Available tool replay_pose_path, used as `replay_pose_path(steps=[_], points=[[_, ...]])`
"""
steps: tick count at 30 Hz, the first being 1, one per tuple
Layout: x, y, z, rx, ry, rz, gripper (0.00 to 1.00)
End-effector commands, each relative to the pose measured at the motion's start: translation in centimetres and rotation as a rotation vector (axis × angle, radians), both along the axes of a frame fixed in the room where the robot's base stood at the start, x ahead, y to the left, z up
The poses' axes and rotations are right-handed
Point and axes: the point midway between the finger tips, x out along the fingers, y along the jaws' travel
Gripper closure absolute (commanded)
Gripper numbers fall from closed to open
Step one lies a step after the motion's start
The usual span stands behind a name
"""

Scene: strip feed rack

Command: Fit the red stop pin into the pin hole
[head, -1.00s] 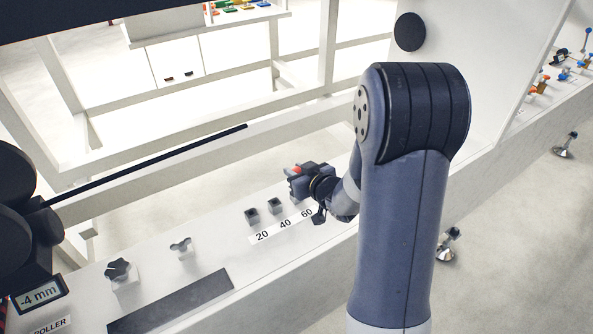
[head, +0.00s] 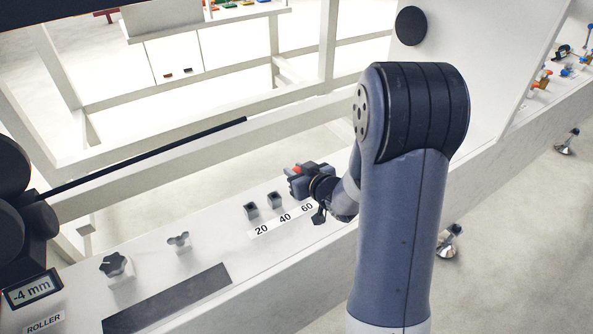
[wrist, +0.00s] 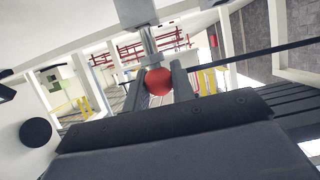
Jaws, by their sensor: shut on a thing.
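The red stop pin shows as a red knob (head: 296,170) at my gripper (head: 292,180) in the head view. In the wrist view the red knob (wrist: 158,82) sits between the two fingers, which are shut on the pin. A grey shank-like piece runs from the knob towards a pale block at the top of that view. The square dark-topped blocks by the labels 20 (head: 251,211) and 40 (head: 275,201) are in plain view. My gripper covers the spot behind the label 60 (head: 307,208). I cannot tell whether the pin's tip is in a hole.
The white rail also bears a dark star knob (head: 116,265), a small wing-shaped knob (head: 180,242) and a dark flat strip (head: 168,298). A display (head: 32,289) reads -4 mm. A long black rod (head: 150,158) runs behind the rail.

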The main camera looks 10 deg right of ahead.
Motion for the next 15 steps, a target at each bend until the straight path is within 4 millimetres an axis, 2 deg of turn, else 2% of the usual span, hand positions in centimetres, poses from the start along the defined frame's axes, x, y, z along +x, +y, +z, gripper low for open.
replay_pose_path(steps=[5, 6, 15], points=[[0.00, 0.00, -0.58, 0.000, 0.000, 0.000, 0.98], [0.01, 0.00, -0.57, 0.000, 0.000, 0.000, 0.75], [0.00, 0.00, -0.47, 0.000, 0.000, 0.000, 0.51]])
